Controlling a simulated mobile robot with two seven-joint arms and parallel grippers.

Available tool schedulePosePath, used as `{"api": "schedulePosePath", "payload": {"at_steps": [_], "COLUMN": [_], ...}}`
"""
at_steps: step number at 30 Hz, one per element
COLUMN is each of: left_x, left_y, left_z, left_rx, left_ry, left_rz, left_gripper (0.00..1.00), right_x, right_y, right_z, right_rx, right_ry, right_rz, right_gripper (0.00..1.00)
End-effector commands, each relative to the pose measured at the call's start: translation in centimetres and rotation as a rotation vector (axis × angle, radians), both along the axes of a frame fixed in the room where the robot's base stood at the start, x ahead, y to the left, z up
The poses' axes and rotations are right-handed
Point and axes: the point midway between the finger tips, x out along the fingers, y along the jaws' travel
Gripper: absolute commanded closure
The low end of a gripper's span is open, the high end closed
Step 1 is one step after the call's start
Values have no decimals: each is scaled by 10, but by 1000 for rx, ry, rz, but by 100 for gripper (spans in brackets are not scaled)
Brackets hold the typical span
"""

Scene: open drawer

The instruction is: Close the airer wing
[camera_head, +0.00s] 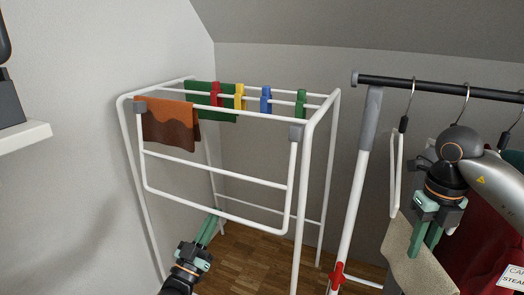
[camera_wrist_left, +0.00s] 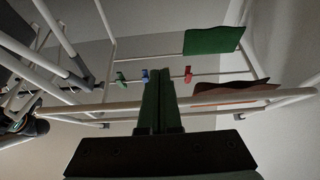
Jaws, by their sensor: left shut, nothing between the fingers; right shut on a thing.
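The white airer (camera_head: 333,125) stands in the middle of the head view. Its wing (camera_head: 215,170), a frame with a cross bar, hangs down at the front from grey corner joints. My left gripper (camera_head: 216,213) is shut and empty, with its tips at the wing's lower bar; I cannot tell whether they touch. In the left wrist view its green fingers (camera_wrist_left: 159,72) point up, and a white bar (camera_wrist_left: 95,107) crosses at them. My right gripper (camera_head: 424,245), at the right, is shut on a beige cloth (camera_head: 412,268).
An orange-brown cloth (camera_head: 168,124), a green cloth (camera_head: 200,88) and coloured pegs (camera_head: 266,100) are on the airer's top bars. A clothes rail (camera_head: 440,89) with hangers and a dark red garment (camera_head: 480,235) stands at the right. A white shelf (camera_head: 22,137) is at the left.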

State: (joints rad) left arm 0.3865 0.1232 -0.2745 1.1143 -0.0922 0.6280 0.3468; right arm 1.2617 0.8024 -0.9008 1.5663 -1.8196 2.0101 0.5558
Motion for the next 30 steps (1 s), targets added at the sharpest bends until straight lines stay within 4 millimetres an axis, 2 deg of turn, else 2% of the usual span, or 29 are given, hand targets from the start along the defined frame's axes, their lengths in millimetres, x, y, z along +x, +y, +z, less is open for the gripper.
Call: {"api": "schedulePosePath", "payload": {"at_steps": [8,30], "left_x": [10,8], "left_y": [-4,-3], "left_z": [0,0], "left_rx": [0,0], "left_ry": [-1,0], "left_rz": [0,-1], "left_gripper": [100,100], "right_x": [0,0], "right_y": [0,0], "right_z": [-3,-1], "right_rx": [0,0], "right_ry": [-1,-1], "right_rz": [0,0], "right_gripper": [100,100]}}
